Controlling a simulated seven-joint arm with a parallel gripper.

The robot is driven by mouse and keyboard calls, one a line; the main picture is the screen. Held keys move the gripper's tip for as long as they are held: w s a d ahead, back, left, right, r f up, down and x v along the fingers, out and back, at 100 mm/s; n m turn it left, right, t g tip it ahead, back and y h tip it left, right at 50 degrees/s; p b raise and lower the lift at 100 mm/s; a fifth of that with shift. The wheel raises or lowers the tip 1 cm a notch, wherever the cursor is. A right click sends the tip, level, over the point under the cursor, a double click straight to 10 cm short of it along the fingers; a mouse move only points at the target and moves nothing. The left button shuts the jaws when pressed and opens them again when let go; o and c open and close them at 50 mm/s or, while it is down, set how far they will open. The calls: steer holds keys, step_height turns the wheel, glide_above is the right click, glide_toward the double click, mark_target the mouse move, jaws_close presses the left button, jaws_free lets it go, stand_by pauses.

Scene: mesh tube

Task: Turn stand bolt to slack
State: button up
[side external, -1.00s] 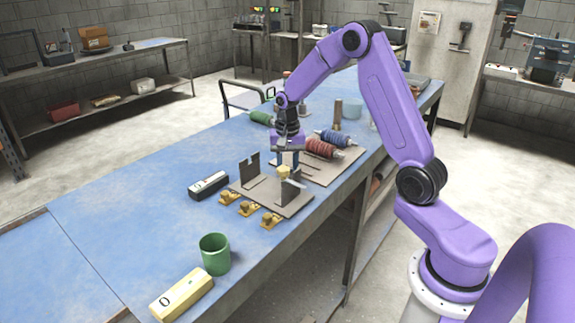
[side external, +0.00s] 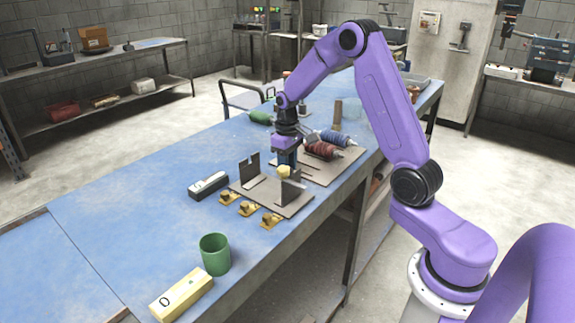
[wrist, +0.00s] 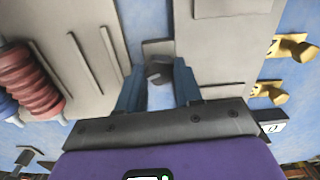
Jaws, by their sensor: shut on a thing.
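My gripper (side external: 285,166) points down over the stand, a grey plate (side external: 262,202) with dark upright plates, on the blue bench. In the wrist view, its two blue-grey fingers (wrist: 158,88) sit on either side of a dark, faceted bolt head (wrist: 158,70), which I take as the stand bolt. The gripper is shut on it. In the side view a pale yellow knob-like piece (side external: 284,172) shows right at the fingertips. The bolt's shank and thread are hidden.
Red (side external: 322,150) and blue (side external: 335,137) spools lie on a plate behind the stand. A black-and-white device (side external: 208,184) lies left, a green cup (side external: 215,253) and yellow box (side external: 182,295) nearer.

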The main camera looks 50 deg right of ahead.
steer(key=n, duration=0.7)
steer(key=shift+r, duration=0.1)
steer(key=n, duration=0.7)
stand_by(0.6)
steer(key=o, duration=1)
steer(key=shift+o, duration=0.2)
step_height(320, 180, up, 17)
steer(key=shift+r, duration=0.2)
steer(key=shift+a, duration=0.1)
